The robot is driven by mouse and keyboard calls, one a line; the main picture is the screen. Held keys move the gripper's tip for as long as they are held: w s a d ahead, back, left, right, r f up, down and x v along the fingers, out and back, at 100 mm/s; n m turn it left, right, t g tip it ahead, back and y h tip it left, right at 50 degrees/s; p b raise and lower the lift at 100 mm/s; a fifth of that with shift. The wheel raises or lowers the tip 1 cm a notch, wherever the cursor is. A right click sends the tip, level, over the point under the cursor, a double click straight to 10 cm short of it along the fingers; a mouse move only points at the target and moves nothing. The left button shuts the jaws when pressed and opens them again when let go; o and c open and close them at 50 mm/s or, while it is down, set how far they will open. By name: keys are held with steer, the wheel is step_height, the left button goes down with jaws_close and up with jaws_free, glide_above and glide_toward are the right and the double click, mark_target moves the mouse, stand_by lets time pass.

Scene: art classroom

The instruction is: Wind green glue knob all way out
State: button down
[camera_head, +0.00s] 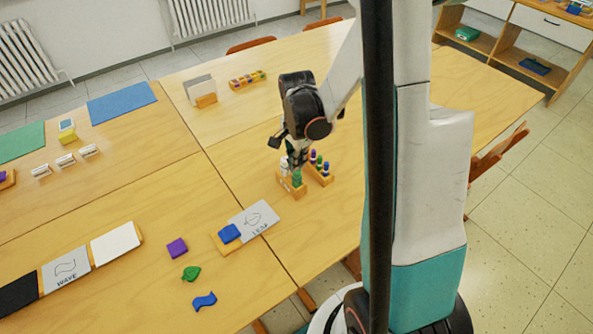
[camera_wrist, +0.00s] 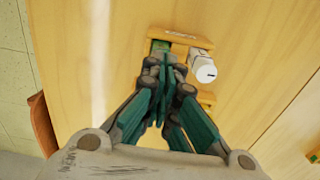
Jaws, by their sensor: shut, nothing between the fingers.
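The green glue stick (camera_head: 297,179) stands in a small wooden holder (camera_head: 290,189) on the table, beside a white glue stick (camera_head: 284,162). My gripper (camera_head: 296,164) points down right above the green one, its fingers shut and empty. In the wrist view my fingertips (camera_wrist: 165,63) are together next to a green patch (camera_wrist: 159,46) in the wooden holder (camera_wrist: 182,37). The white cylinder (camera_wrist: 203,69) lies to their right. The fingers hide most of the green glue, and its knob cannot be made out.
A second wooden rack (camera_head: 322,175) with several coloured sticks stands close to the right. The table behind the rack is mostly clear.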

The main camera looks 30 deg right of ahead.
steer(key=shift+f+b, duration=0.6)
steer(key=shift+f, duration=0.15)
stand_by(0.3)
steer(key=shift+r, duration=0.2)
steer(key=shift+r+p, duration=0.3)
stand_by(0.4)
steer(key=c, duration=0.6)
jaws_free()
